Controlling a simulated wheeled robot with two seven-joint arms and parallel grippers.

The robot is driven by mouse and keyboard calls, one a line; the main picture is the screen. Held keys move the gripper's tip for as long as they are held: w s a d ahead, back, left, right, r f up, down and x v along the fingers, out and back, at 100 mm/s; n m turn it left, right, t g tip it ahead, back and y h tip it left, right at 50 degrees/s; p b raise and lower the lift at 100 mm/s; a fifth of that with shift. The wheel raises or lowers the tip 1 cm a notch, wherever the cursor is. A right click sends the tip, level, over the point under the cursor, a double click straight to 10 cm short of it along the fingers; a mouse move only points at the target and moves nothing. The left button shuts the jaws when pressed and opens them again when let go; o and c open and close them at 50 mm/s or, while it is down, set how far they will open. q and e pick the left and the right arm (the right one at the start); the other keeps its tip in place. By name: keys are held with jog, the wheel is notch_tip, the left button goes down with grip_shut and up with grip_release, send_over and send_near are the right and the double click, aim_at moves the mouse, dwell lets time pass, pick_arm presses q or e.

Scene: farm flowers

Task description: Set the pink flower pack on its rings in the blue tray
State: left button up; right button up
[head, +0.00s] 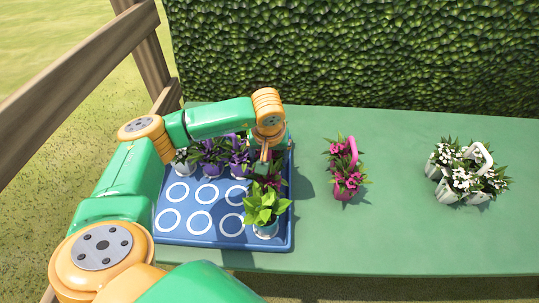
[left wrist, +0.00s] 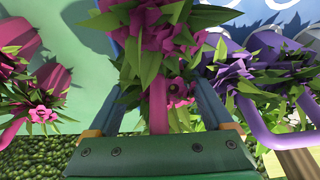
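A pink flower pack (head: 269,183) is at the right side of the blue tray (head: 190,239), below my left gripper, partly hidden by it and by a green plant. I cannot tell whether its pots sit on the rings. In the left wrist view its pink handle (left wrist: 157,105) stands between the two fingers of my left gripper (left wrist: 164,90), with a gap on either side. The left gripper also shows in the head view (head: 263,155). My right gripper is not in view.
A purple flower pack (head: 238,158) stands in the tray left of my gripper. A bright green plant (head: 263,205) is at the tray's front right. Several white rings in the tray's front left are bare. Another pink pack (head: 346,185) and a white pack (head: 463,180) stand on the green table (head: 400,235).

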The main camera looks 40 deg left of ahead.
pick_arm(q)
jog(key=shift+r, duration=0.2)
jog(key=v, duration=1.1)
jog(key=shift+s+r, duration=0.15)
jog(key=shift+r, duration=0.25)
jog(key=shift+d, duration=0.1)
